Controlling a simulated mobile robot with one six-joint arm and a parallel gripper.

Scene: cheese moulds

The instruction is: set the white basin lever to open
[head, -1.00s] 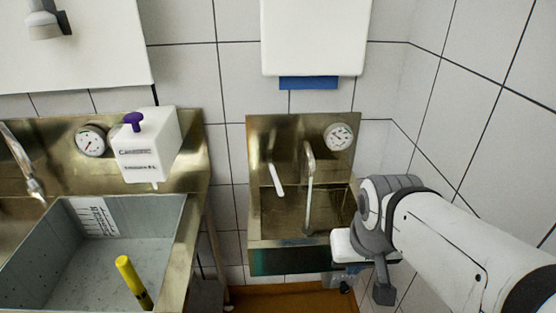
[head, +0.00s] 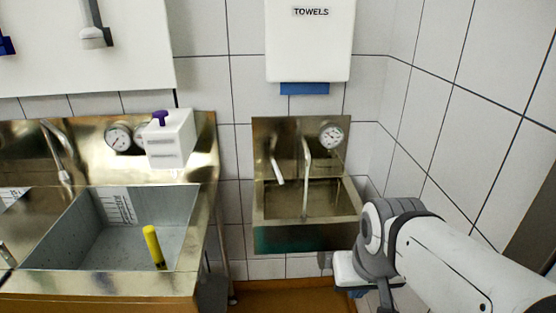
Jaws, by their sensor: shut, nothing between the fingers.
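The white basin lever (head: 276,171) is a slim, slanted white handle at the left of the back panel of the small steel basin (head: 308,228). Its upper end leans left. A thin curved spout (head: 306,170) stands to its right. My arm comes in from the lower right. My gripper (head: 385,296) is low at its end, partly cut by the bottom edge, shut and empty. It is below and to the right of the basin, well apart from the lever. The fingertips do not show clearly.
A round gauge (head: 331,136) is right of the spout. A towel dispenser (head: 308,45) hangs above. At left are a large steel sink (head: 112,283) with a yellow cylinder (head: 153,246) in it and a white box with a purple knob (head: 170,138). Tiled walls close the right corner.

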